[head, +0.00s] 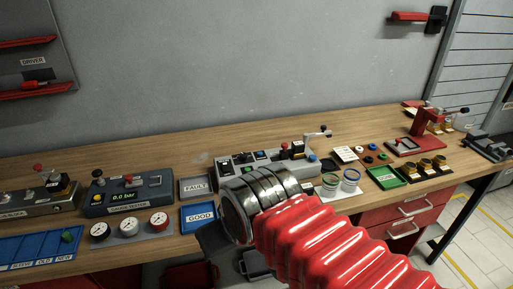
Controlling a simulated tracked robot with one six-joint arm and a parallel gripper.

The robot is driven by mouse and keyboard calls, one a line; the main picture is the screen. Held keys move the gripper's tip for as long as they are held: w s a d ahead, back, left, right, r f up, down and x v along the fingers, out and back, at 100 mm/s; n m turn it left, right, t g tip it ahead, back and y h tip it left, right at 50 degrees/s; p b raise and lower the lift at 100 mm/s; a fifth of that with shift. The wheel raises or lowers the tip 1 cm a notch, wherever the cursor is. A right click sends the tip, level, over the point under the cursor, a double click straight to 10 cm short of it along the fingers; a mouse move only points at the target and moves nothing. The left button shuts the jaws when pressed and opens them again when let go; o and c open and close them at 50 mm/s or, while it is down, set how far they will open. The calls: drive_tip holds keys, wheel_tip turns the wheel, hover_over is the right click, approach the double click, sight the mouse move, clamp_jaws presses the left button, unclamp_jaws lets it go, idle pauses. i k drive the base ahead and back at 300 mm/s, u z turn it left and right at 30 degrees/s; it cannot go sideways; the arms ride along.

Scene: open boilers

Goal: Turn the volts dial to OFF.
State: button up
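A grey test unit (240,163) stands on the workbench behind the end of my arm. It carries small coloured knobs or buttons and a lever on its right. I cannot make out which control is the volts dial or where it points; my arm may hide part of the unit's front. My gripper (213,240) shows only as a dark shape at the end of the arm, in front of the GOOD tray and apart from the unit. Its fingers are not clear, so I cannot tell if it is open or shut.
A blue tester (126,197) reading 0.0 bar and round gauges (158,222) stand to the left. FAULT (194,187) and GOOD (198,217) trays lie between tester and unit. Jars (350,180), a green tray (386,178) and a red press (404,147) are to the right.

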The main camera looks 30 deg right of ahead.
sight(243, 155)
drive_tip(key=u, duration=0.05)
drive_tip(key=i, duration=1)
drive_tip(key=z, duration=0.05)
